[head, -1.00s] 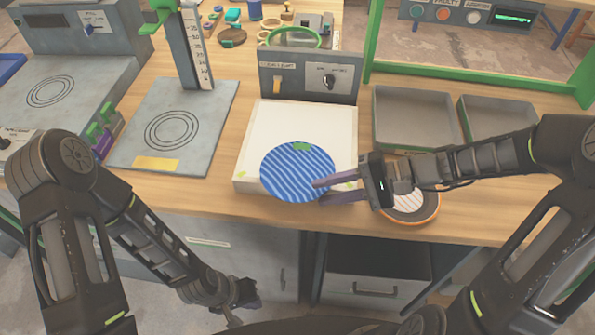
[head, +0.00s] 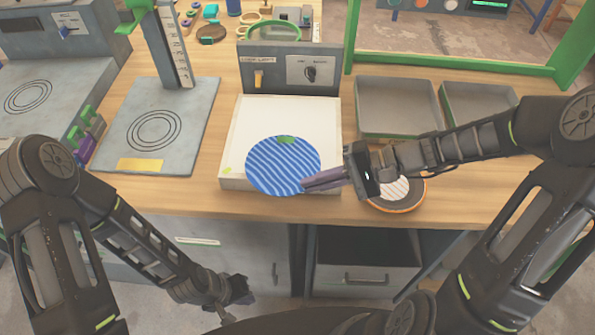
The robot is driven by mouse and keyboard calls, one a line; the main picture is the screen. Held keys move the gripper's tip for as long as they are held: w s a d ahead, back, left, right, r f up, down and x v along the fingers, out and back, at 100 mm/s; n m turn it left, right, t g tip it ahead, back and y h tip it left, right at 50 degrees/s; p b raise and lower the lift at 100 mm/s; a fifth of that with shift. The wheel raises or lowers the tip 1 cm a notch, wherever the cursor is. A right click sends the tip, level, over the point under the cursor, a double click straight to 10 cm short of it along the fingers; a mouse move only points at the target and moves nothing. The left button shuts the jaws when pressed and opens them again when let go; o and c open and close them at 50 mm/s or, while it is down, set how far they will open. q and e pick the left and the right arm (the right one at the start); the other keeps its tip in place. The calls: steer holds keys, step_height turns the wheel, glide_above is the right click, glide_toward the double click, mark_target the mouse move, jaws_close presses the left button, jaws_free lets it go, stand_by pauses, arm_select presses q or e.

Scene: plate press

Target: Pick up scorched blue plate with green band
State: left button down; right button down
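A blue plate (head: 283,166) with pale wavy stripes and a green patch at its far edge lies over the front part of a white square tray-like block (head: 270,112), overhanging its front edge. No scorch mark is clear. My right gripper (head: 308,184) comes in from the right, its purple fingers close together on the plate's right front rim.
A panel with a switch and knob (head: 289,70) stands behind the white block. Two grey bins (head: 395,130) are at the right. A grey plate with printed rings and an upright scale (head: 150,150) stands left. Bare wood shows along the table front.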

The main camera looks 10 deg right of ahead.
steer(key=shift+r, duration=0.2)
steer(key=shift+r, duration=0.9)
steer(key=s+d+r+p, duration=0.1)
steer(key=s+d+p, duration=0.2)
steer(key=d, duration=1.4)
steer(key=shift+d+r+p, duration=0.15)
steer(key=shift+d+p, duration=0.25)
steer(key=shift+p, duration=0.1)
